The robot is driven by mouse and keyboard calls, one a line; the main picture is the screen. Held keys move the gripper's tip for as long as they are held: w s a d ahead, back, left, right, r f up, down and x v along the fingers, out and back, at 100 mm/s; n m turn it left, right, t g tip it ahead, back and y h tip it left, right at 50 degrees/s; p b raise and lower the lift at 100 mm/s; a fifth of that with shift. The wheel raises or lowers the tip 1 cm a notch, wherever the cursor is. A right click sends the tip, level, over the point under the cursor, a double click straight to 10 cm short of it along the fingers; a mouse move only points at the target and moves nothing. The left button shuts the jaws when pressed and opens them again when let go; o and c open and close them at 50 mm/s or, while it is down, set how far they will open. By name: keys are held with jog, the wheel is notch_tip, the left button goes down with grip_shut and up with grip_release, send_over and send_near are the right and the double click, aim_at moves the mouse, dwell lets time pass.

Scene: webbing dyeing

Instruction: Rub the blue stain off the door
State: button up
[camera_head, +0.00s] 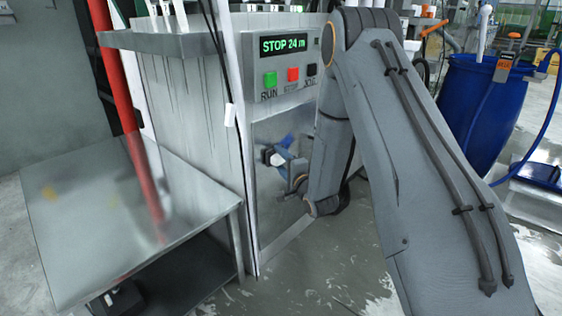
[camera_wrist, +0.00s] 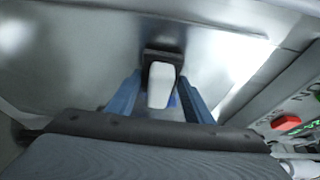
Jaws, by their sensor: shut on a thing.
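The door (camera_head: 262,205) is a shiny metal panel below the control box, and it fills much of the wrist view (camera_wrist: 80,60). My gripper (camera_wrist: 160,88) has its two blue fingers shut on a white block (camera_wrist: 160,85), which has a dark part at its far end. The block is at or very near the door; contact cannot be told. A patch of blue stain (camera_wrist: 173,101) shows beside the block's right edge, the rest hidden behind it. In the head view, blue (camera_head: 287,140) shows just above the white block (camera_head: 277,152), among gripper parts and reflections.
A control box (camera_head: 290,60) with a green display and several buttons sits above the door. A metal table (camera_head: 100,235) stands at the left. A blue barrel (camera_head: 470,110) with a hose stands at the right. The wet floor (camera_head: 330,280) before the door is open.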

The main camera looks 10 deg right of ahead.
jog(key=shift+w+a, duration=0.1)
jog(key=shift+w, duration=0.05)
jog(key=shift+w+d, duration=0.55)
jog(key=shift+d, duration=0.3)
jog(key=shift+w+d, duration=0.5)
jog(key=shift+d, duration=0.3)
jog(key=shift+w+d+b, duration=0.2)
jog(key=shift+w+d, duration=0.65)
jog(key=shift+d, duration=0.2)
jog(key=shift+w+d+b, duration=0.15)
jog(key=shift+w+d, duration=0.65)
jog(key=shift+d, duration=0.3)
jog(key=shift+w+d+b, duration=0.2)
jog(key=shift+w+d, duration=0.65)
jog(key=shift+d, duration=0.2)
jog(key=shift+r, duration=0.1)
jog(key=shift+a, duration=0.1)
